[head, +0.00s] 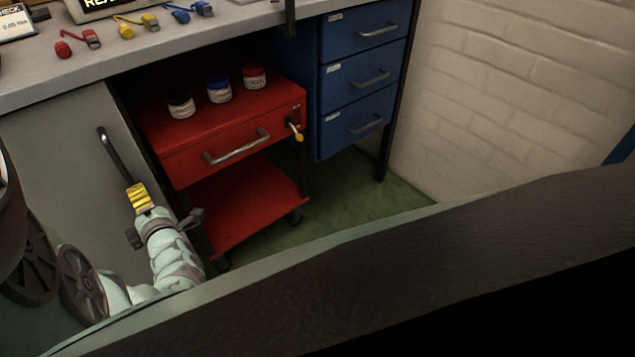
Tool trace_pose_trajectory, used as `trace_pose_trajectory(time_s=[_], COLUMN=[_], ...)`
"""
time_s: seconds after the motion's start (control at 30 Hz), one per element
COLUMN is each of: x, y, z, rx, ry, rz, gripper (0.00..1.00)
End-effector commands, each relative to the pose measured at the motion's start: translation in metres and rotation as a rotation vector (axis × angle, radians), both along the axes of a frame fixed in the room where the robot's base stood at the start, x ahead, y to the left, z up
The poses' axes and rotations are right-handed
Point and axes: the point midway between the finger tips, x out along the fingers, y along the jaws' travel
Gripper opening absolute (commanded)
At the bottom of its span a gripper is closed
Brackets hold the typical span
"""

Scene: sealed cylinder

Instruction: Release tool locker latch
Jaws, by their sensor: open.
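A grey panel (60,160), which looks like the locker door, stands under the bench at the left. A dark bar handle (113,155) is on it, slanting down to the right. A ribbed yellow piece (140,196), which looks like the latch, sits just below the handle's lower end. My gripper (163,223) is just below the yellow piece, its dark fingers spread apart. The yellow piece shows beyond the gripper; whether they touch I cannot tell. My gripper's wrist hides the lower part of the panel.
A red cart (220,147) with a drawer handle, a yellow-tipped lever (296,131) and several jars stands right of the panel. Blue drawers (365,80) hang beyond it. Coloured padlocks (140,24) lie on the bench. Green floor (360,190) is clear beside the cart.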

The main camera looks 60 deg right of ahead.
Motion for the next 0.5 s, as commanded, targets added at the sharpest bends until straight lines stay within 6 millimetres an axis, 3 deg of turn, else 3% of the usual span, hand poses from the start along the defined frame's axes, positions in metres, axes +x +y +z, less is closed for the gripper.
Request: trace_pose_trajectory(time_s=[0.33, 0.37, 0.5], x=[0.0023, 0.0023, 0.0021], y=[-0.0002, -0.0001, -0.0002], z=[0.0001, 0.0, 0.0], rx=[-0.001, -0.001, -0.001], ry=[0.0, 0.0, 0.0], rz=[0.001, 0.001, 0.001], gripper=[0.41, 0.45, 0.3])
